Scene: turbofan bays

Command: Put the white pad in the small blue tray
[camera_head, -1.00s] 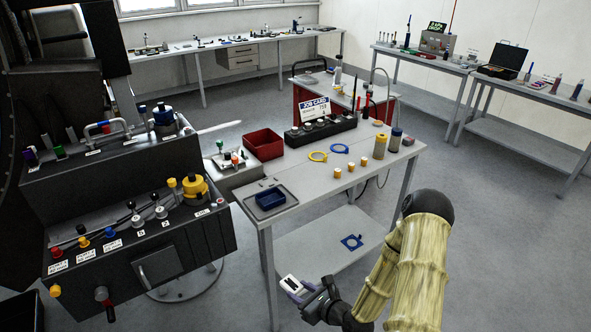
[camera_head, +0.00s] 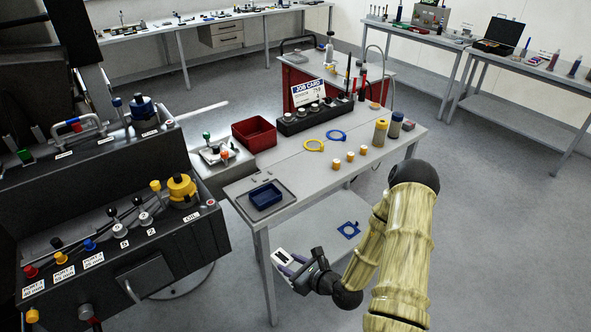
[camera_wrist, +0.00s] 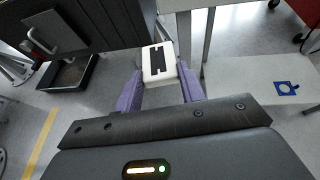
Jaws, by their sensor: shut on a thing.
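The white pad (camera_wrist: 158,62), with dark markings on its face, is held between the purple fingers of my gripper (camera_wrist: 160,88) in the wrist view. In the head view the pad (camera_head: 283,256) shows at the tip of my gripper (camera_head: 292,268), in front of the table's near leg and apparently below the tabletop. The small blue tray (camera_head: 266,195) sits on a grey flat tray (camera_head: 284,209) at the table's near left corner. It looks empty. The gripper is apart from the blue tray, nearer to the camera.
The table (camera_head: 310,172) also holds a red bin (camera_head: 256,137), yellow and blue rings, several orange-white cylinders and two bottles. A dark control panel (camera_head: 120,245) with levers stands to the left. A blue piece (camera_head: 349,230) lies on the lower shelf.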

